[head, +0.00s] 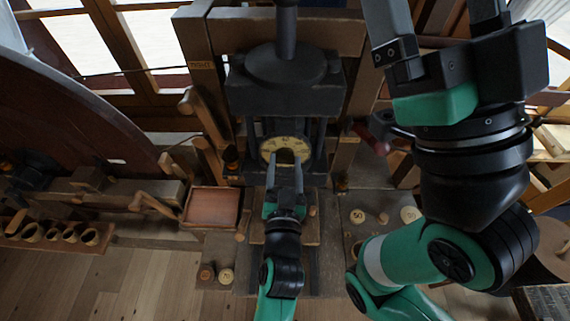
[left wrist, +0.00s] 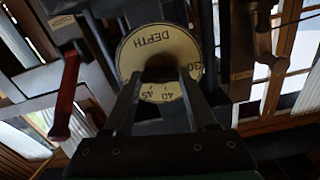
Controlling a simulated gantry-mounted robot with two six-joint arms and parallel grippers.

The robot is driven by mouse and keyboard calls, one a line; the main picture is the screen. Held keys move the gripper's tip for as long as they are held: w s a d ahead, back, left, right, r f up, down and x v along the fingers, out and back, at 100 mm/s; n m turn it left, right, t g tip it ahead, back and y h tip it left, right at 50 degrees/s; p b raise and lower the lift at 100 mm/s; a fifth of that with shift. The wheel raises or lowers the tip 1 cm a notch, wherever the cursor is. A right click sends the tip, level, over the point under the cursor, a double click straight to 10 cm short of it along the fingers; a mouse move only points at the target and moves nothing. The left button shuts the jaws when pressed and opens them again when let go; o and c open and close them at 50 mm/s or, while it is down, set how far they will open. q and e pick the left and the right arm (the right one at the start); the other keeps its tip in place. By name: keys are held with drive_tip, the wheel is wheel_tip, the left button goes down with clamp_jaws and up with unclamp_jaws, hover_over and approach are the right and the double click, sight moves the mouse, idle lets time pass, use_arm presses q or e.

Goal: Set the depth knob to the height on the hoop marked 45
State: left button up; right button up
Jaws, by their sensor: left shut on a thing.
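The depth dial (head: 270,148) is a pale round plate on the front of the dark press, mid-frame in the head view. In the left wrist view the dial (left wrist: 160,42) reads DEPTH, with 45 and 40 upside down near its lower edge and a partly hidden 30 at right. The dark knob (left wrist: 160,68) is at its middle. My left gripper (head: 285,160) is shut on the knob, one finger on each side. Its fingers hide part of the dial. My right gripper (head: 435,20) is open and empty, raised at the upper right; its fingertips are cut off.
Round wooden pieces lie right of the press, one marked 50 (head: 357,217); I cannot read a 45 on any. A reddish tray (head: 210,207) stands left of the press. A red handle (head: 371,138) juts out at right. Wooden pegs and bars flank the press.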

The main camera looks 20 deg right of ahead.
use_arm(q)
drive_tip(key=shift+c, duration=1.1)
drive_tip(key=shift+m, duration=0.3)
drive_tip(key=m+p, duration=0.1)
drive_tip(key=m, duration=0.4)
drive_tip(key=shift+r+p, duration=0.1)
drive_tip(key=shift+p, duration=0.25)
drive_tip(key=m+p, duration=0.2)
drive_tip(key=m, duration=0.4)
drive_tip(key=m+p, duration=0.2)
drive_tip(key=m, duration=0.4)
drive_tip(key=shift+m, duration=0.3)
drive_tip(key=m, duration=0.2)
drive_tip(key=m+p, duration=0.1)
drive_tip(key=m, duration=0.2)
drive_tip(key=shift+f+m, duration=0.2)
drive_tip(key=shift+m, duration=0.1)
